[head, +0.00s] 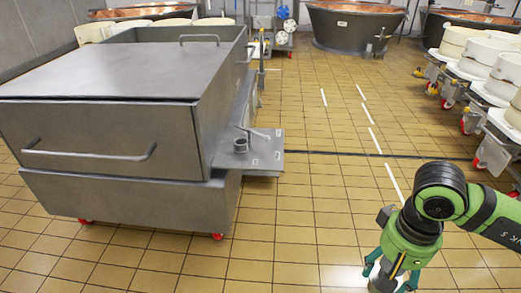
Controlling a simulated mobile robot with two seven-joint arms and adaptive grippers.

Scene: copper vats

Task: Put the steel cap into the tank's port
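No separate steel cap can be made out. My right gripper (388,284) points down at the bottom right, well apart from the shelf; its fingertips are cut off by the picture edge. My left gripper is out of view.
White tubs on wheeled carts (480,60) line the right side. Copper vats (352,25) stand at the back, with a pump-like unit (283,28) to their left. The tiled floor (320,190) between the tank and my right arm is clear.

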